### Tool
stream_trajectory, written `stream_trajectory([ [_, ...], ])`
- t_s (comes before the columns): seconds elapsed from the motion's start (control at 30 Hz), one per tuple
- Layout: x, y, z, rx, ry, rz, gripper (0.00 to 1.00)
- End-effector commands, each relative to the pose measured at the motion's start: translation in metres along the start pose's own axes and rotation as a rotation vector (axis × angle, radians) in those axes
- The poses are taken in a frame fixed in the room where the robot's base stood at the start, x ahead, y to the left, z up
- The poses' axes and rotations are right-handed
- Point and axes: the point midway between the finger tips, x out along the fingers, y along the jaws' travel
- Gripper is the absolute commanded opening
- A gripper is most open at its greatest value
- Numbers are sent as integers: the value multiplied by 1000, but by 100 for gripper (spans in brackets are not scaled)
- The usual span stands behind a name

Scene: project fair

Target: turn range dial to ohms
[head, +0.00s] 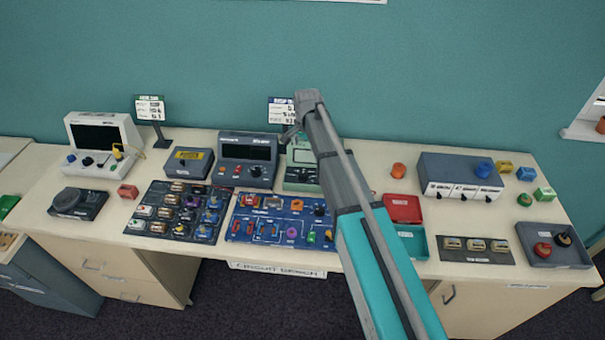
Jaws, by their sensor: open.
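A pale green bench meter (297,187) stands at the back middle of the bench, its right part hidden behind my arm. A dark knob shows low on its front, but its marks are too small to read. A grey bench instrument (229,170) with a dark display stands just left of it. I cannot tell for certain which one carries the range dial. My gripper (289,135) is small and partly hidden by my wrist, above the green meter's top left edge. It is open, holds nothing visible, and appears apart from the meter.
A blue circuit board (262,217) and a dark component board (158,225) lie in front. A sign (280,108) stands behind the green meter.

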Motion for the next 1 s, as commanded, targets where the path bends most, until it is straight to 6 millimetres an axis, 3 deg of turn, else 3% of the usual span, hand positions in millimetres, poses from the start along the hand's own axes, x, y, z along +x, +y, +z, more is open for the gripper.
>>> stream_trajectory([
  [0.47,8,0,1,-3,0,0,90],
  [1.0,47,0,1,-4,0,0,90],
])
